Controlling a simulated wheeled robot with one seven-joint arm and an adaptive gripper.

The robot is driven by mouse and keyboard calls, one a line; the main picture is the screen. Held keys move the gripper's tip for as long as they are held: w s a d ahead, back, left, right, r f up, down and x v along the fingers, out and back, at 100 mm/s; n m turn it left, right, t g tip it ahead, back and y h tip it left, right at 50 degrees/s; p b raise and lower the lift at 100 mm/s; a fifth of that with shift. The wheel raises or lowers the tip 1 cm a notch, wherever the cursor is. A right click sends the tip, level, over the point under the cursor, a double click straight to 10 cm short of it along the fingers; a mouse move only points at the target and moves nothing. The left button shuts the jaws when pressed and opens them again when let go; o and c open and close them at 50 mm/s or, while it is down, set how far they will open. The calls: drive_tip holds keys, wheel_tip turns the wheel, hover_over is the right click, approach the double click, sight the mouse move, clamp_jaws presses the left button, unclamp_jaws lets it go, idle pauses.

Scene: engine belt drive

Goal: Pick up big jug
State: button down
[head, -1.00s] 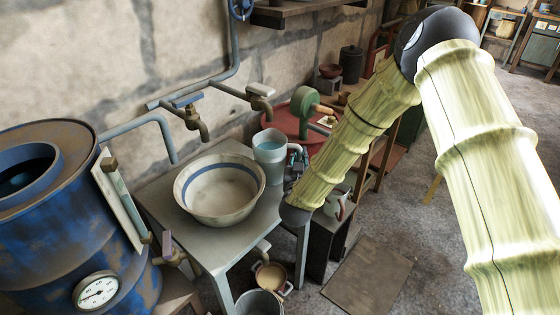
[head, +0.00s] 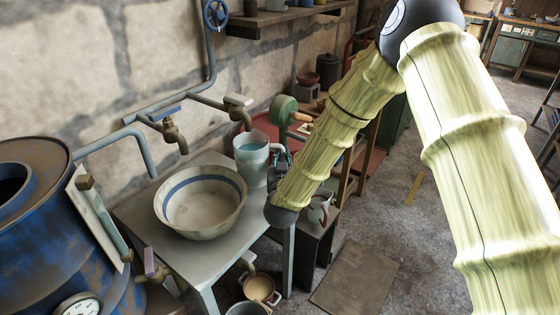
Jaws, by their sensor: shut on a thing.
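The big jug (head: 250,165) is pale grey-blue, with blue liquid showing at its open top. It is upright at the right rear of the metal table (head: 232,240), right of the wide bowl. My gripper (head: 279,162) is at the jug's right side, shut on its handle. My forearm hides part of the gripper, so the finger contact is only partly seen. I cannot tell whether the jug's base touches the table.
A bowl (head: 200,202) with a blue band stands close to the jug's left. Taps (head: 238,112) hang behind and above. A green machine (head: 284,112) stands behind on a red table. A white pitcher (head: 319,207) and a pot (head: 259,287) are lower down.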

drive_tip(key=s+d+b, duration=0.1)
drive_tip(key=s+d, duration=0.9)
drive_tip(key=d, duration=0.3)
drive_tip(key=shift+d, duration=0.4)
idle(0.5)
drive_tip(key=shift+d, duration=0.1)
idle(0.4)
drive_tip(key=c, duration=2.1)
unclamp_jaws()
clamp_jaws()
